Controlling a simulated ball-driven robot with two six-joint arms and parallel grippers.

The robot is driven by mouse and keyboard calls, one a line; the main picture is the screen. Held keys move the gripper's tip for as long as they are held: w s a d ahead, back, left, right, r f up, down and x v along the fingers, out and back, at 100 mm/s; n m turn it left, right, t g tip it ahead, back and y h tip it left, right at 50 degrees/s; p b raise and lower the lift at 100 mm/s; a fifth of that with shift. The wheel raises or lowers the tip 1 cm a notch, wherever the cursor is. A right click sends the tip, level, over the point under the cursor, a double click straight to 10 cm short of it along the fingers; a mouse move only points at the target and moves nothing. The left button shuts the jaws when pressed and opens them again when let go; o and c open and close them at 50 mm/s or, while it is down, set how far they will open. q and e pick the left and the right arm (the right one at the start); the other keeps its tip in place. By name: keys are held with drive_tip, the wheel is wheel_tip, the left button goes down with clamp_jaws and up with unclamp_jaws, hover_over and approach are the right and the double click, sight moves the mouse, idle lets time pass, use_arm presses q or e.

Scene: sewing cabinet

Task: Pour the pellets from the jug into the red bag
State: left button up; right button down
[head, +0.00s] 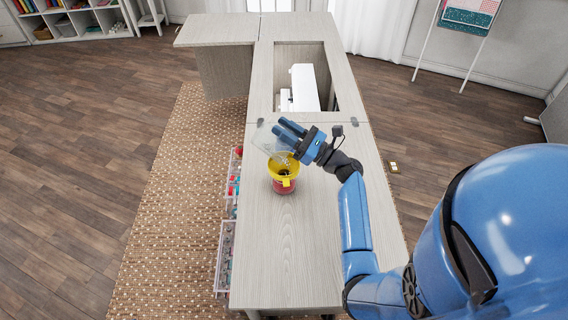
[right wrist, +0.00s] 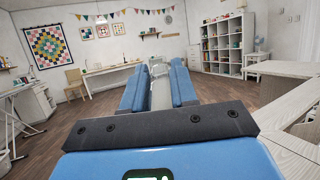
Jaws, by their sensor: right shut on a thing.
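The jug (head: 268,142) is clear and hard to make out. It is tilted above the left back side of a yellow funnel-like piece (head: 290,164). That piece sits on top of the red bag (head: 284,187), which stands on the cabinet top; only its lower part shows. My right gripper (head: 283,131) is shut on the jug, above and behind the bag. In the right wrist view a pale clear part of the jug (right wrist: 161,94) lies between the two blue fingers. Small dark bits show at the yellow opening; I cannot tell whether pellets are falling. My left gripper is not in view.
The wooden cabinet top (head: 290,255) is clear in front of the bag. A white sewing machine (head: 304,88) sits in a recess behind my gripper. Open clear drawers (head: 224,262) with small coloured items stick out along the left edge, above a woven rug (head: 165,235).

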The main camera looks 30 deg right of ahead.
drive_tip(key=shift+s, duration=0.2)
drive_tip(key=shift+d+b, duration=0.2)
drive_tip(key=shift+b, duration=0.25)
